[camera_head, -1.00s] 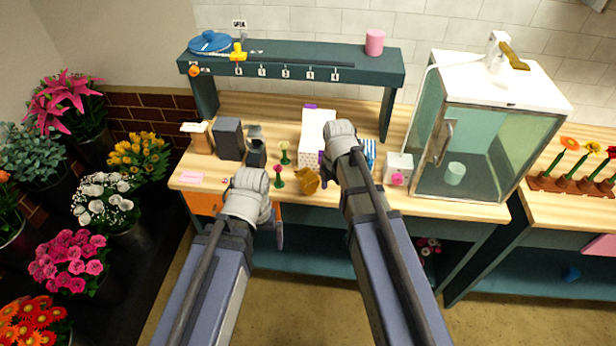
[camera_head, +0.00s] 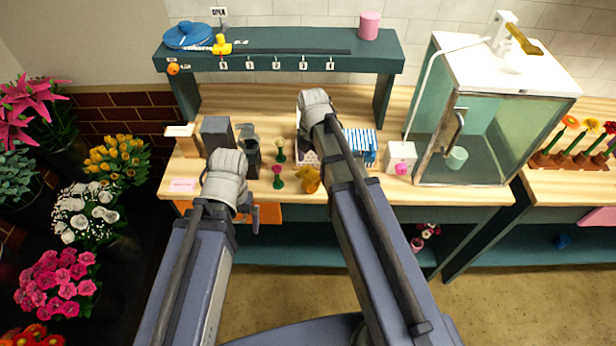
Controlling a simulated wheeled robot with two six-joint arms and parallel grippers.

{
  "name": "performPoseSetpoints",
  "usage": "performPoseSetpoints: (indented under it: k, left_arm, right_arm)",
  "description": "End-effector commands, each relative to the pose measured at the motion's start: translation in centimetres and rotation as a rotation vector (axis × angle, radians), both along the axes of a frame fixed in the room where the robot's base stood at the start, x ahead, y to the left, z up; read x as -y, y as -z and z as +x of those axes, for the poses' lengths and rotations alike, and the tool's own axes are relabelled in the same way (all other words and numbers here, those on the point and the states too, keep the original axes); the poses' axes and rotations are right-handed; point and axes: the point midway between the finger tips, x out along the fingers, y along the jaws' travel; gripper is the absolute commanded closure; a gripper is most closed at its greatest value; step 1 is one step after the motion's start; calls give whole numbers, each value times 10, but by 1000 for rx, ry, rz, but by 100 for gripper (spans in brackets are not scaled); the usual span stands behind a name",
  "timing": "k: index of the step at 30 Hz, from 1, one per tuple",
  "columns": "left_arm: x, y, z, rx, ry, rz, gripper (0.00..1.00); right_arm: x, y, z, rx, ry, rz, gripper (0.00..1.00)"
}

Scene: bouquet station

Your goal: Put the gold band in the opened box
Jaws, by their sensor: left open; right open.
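A gold, ring-like piece (camera_head: 308,181), likely the gold band, lies near the front of the bench, just left of my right forearm. A white dotted box (camera_head: 308,158) stands behind it, mostly hidden by my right arm, so I cannot see into it. A blue-and-white striped box (camera_head: 360,146) stands right of that arm. My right gripper (camera_head: 316,108) is over the bench above the dotted box; its fingers are hidden behind its wrist, and I see nothing held. My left gripper (camera_head: 254,212) is open and empty at the bench's front edge, in front of an orange panel.
Pink and pale flowers (camera_head: 278,176) stand between the grippers. Grey blocks (camera_head: 217,136) stand on the left. A teal shelf (camera_head: 290,62) spans the back. A white box with a pink flower (camera_head: 401,157) and a glass cabinet (camera_head: 490,140) stand on the right.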

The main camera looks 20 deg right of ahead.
Motion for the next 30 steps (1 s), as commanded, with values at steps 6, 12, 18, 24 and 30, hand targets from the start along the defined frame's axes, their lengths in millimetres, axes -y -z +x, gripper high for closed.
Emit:
performPoseSetpoints:
  k: [6,12,18,24,30]
  left_arm:
    - [0,18,0,0,-1,0,0]
    - [0,27,0,0,-1,0,0]
    - [0,32,0,0,-2,0,0]
    - [0,54,0,0,-2,0,0]
    - [0,77,0,0,-2,0,0]
  right_arm:
    - [0,18,0,0,0,0,0]
    - [-1,27,0,0,0,0,0]
    - [-1,32,-1,0,0,0,0]
    - [-5,54,-3,0,0,0,0]
    - [-6,77,-4,0,0,0,0]
